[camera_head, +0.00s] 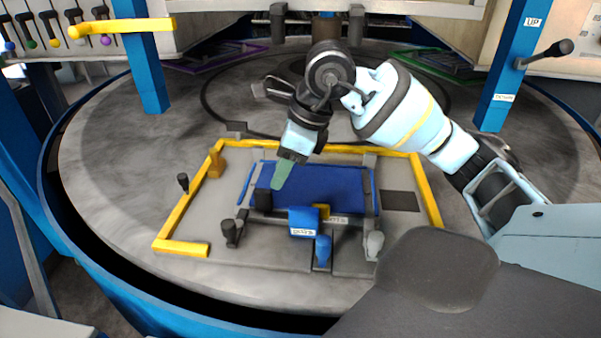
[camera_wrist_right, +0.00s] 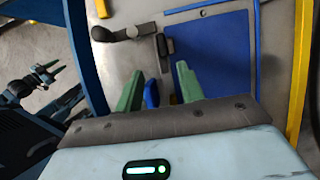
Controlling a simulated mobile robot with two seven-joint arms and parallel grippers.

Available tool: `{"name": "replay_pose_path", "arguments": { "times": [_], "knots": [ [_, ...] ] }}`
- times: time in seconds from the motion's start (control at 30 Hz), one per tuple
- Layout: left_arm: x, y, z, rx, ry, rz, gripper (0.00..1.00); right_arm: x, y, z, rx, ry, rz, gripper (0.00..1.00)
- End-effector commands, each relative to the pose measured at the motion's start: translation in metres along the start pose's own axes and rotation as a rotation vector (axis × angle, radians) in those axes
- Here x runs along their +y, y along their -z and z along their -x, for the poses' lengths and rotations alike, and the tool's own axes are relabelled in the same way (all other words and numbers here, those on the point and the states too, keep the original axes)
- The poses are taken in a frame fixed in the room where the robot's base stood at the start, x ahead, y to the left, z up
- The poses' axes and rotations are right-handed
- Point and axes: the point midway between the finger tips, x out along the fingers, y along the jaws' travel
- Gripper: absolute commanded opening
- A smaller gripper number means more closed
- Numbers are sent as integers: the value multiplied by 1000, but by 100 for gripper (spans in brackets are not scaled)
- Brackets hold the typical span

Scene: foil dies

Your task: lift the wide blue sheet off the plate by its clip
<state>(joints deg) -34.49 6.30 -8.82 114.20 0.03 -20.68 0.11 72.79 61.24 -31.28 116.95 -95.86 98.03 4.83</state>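The wide blue sheet (camera_head: 325,183) lies flat on the grey plate (camera_head: 228,197) inside a yellow frame; it also shows in the right wrist view (camera_wrist_right: 222,55). A dark block that looks like its clip (camera_head: 263,200) sits at the sheet's left edge, and a dark clip-like piece (camera_wrist_right: 166,46) shows there in the wrist view. My right gripper (camera_head: 281,174) is above the sheet's left part, close to the dark block. In the wrist view its green fingers (camera_wrist_right: 158,87) stand apart with no clip held between them.
A blue labelled block (camera_head: 304,221) stands at the sheet's front edge. Dark knobs (camera_head: 229,233) and a grey knob (camera_head: 374,244) stand on the plate. The yellow frame (camera_head: 430,190) borders it. Blue posts (camera_head: 148,70) rise at both sides of the round table.

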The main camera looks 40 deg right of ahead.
Motion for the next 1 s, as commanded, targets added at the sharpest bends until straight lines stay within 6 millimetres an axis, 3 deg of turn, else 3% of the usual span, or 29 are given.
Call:
{"name": "replay_pose_path", "arguments": {
  "times": [0.37, 0.6, 0.8, 1.0],
  "knots": [
    [0, -7, 2, -15, 0, 1, 38, 0, 0, -3, 2, 2, 0, 38],
    [0, -9, 2, -18, 0, -1, 38, 0, 0, -25, 1, 2, 0, 38],
    [0, -4, 2, -9, 0, -2, 38, -1, -1, -30, 0, 2, 0, 38],
    [-1, 4, 3, 5, 2, -4, 38, -2, -4, -57, 2, 1, 1, 38]
  ]
}}
